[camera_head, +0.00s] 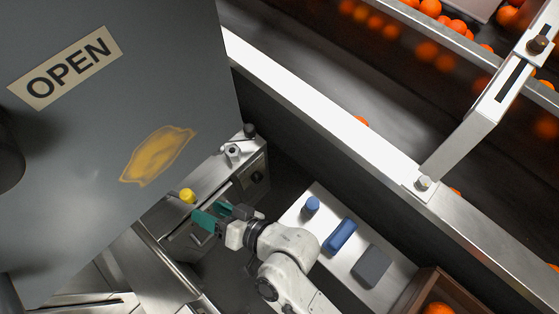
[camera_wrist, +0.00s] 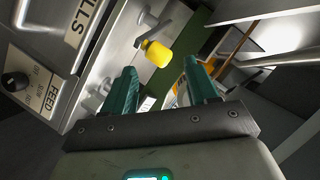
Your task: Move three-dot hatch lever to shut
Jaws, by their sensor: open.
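A lever with a yellow knob (camera_head: 187,196) sits on the metal machine ledge at lower left in the head view. In the wrist view the yellow knob (camera_wrist: 157,53) is on a short grey arm, above and between my fingertips. No dot marks can be made out, so I cannot tell whether it is the three-dot lever. My gripper (camera_head: 210,216), with teal fingers, is open just below and right of the yellow knob. In the wrist view my gripper (camera_wrist: 160,85) has nothing between its fingers, and the knob is apart from them.
A large grey panel (camera_head: 110,130) marked OPEN hides part of the machine. A black dial (camera_wrist: 15,82) sits by a FEED label (camera_wrist: 48,100). A white shelf (camera_head: 308,236) holds a blue cup (camera_head: 312,204), a blue object (camera_head: 341,236) and a grey block (camera_head: 371,266).

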